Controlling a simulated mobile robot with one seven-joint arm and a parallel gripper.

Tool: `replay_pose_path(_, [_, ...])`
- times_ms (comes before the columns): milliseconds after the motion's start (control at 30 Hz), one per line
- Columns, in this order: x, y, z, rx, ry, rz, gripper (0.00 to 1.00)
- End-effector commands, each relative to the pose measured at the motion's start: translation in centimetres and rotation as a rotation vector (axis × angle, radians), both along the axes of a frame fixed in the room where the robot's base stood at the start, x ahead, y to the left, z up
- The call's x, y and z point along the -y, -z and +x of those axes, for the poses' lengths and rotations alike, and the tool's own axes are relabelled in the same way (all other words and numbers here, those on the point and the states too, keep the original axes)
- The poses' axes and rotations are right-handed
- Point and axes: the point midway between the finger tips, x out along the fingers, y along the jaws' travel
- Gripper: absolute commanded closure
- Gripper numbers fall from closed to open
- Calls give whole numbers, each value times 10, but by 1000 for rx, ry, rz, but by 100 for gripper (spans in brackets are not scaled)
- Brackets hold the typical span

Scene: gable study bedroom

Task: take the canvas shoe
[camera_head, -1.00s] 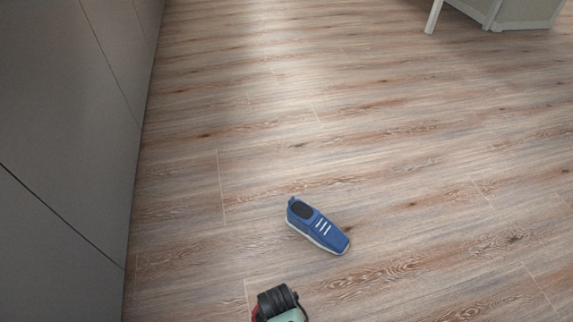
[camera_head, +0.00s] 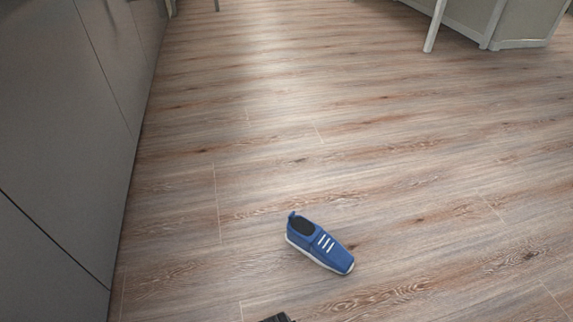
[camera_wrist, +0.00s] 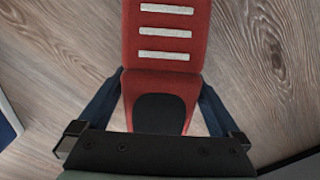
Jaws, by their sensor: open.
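A red shoe (camera_wrist: 165,60) with white stripes and a dark opening fills the middle of the wrist view. My gripper (camera_wrist: 161,90) is open, with one finger on each side of the red shoe's heel end. I cannot tell whether the fingers touch it. Part of the red shoe is cut off by the top of the wrist view, and it does not show in the head view. A blue shoe (camera_head: 320,244) with white stripes and a pale sole lies on the floor in the lower middle of the head view, apart from my gripper.
The wood floor (camera_head: 400,170) is clear around the blue shoe and beyond. A grey cabinet front (camera_head: 70,130) runs along the left. A pale piece of furniture (camera_head: 475,25) with a leg stands at the top right. A blue edge (camera_wrist: 8,135) shows at the wrist view's left.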

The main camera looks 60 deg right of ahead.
Motion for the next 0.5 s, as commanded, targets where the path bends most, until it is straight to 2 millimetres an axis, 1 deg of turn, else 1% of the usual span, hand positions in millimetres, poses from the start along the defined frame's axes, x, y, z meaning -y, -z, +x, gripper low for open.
replay_pose_path(33, [0,0,0,0,0,0,0])
replay_pose_path(67, [0,0,0,0,0,0,4])
replay_pose_path(100, [0,0,0,0,0,0,11])
replay_pose_path(167, [0,0,0,0,0,0,22])
replay_pose_path(200, [0,0,0,0,0,0,29])
replay_pose_path(267, [0,0,0,0,0,0,40])
replay_pose_path(400, [0,0,0,0,0,0,65])
replay_pose_path(500, [0,-1,0,0,0,0,80])
